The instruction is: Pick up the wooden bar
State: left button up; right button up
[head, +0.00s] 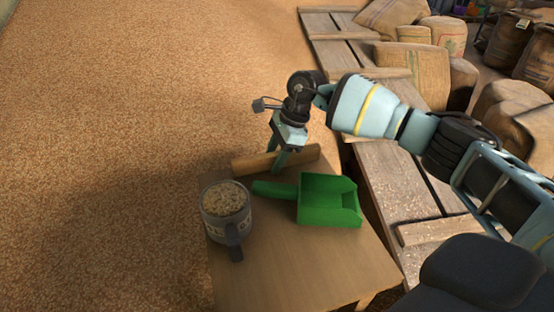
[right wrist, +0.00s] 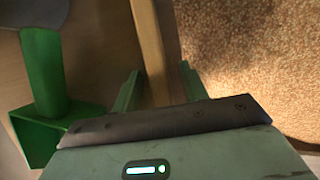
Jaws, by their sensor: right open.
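The wooden bar (head: 249,162) lies across the far edge of a small wooden table, behind a green scoop. My right gripper (head: 280,165) points down at the bar's middle and partly hides it. In the right wrist view the bar (right wrist: 152,42) runs between the two fingers of the open gripper (right wrist: 160,75), one finger on each side. A gap shows between the bar and each finger. My left gripper is out of view.
The green scoop (head: 332,208) lies on the table (head: 285,270), just in front of the bar. A mug of grain (head: 227,212) stands to its left. Loose grain (head: 110,120) spreads at the left. Wooden planks (head: 390,180) and sacks (head: 410,67) are at the right.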

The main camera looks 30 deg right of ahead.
jog(key=shift+c, duration=0.2)
grip_shut()
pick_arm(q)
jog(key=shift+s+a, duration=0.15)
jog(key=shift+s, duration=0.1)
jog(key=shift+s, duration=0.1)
pick_arm(e)
jog(key=shift+r, duration=0.15)
